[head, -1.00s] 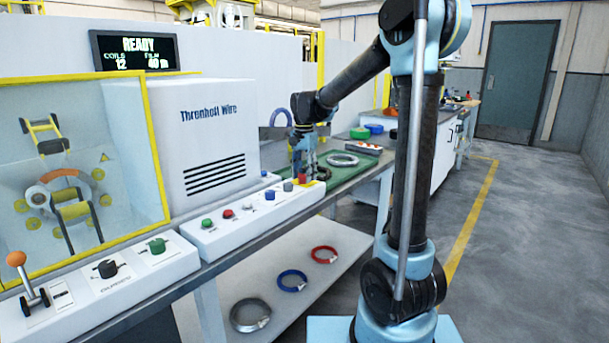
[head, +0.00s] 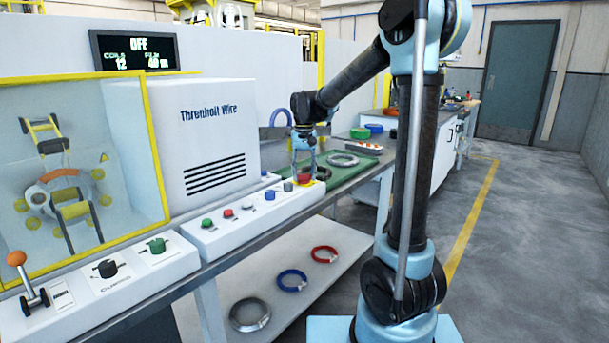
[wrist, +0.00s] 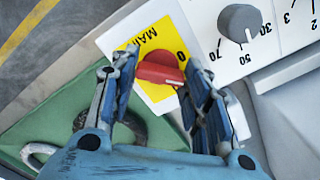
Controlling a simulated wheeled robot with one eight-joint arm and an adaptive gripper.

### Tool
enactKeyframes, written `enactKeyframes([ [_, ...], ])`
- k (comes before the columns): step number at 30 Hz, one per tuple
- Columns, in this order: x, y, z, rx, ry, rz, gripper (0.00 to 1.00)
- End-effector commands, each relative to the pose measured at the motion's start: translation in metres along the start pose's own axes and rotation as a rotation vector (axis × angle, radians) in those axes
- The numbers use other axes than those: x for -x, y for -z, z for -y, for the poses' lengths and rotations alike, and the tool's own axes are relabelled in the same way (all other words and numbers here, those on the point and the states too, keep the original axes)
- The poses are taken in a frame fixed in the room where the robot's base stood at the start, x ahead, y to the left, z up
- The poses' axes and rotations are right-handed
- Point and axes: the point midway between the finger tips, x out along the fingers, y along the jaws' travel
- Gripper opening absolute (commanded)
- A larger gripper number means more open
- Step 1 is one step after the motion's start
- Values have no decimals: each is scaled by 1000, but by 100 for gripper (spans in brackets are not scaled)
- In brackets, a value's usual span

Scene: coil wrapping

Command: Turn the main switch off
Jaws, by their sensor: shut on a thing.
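The main switch is a red knob (wrist: 160,69) on a yellow plate (wrist: 165,35) marked "MAI…" and "0" in the wrist view. In the head view the red knob (head: 304,178) sits at the right end of the white control panel (head: 240,222). My gripper (wrist: 158,72) is shut on the knob, one blue finger on each side of it. In the head view my gripper (head: 304,172) points down over the knob. The display (head: 138,46) reads "OFF", with "COILS 12" and "FILM 40 m".
A grey dial (wrist: 240,22) with numbers stands beside the yellow plate. Green, red and blue buttons line the panel to the left. A green mat (head: 366,160) with wire coils lies just behind. Coils also lie on the shelf below.

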Motion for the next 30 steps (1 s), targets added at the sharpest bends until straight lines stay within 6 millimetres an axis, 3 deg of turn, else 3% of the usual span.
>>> enactKeyframes([
  [18,0,0,0,557,0,0,19],
  [30,0,0,-1,760,-1,0,19],
])
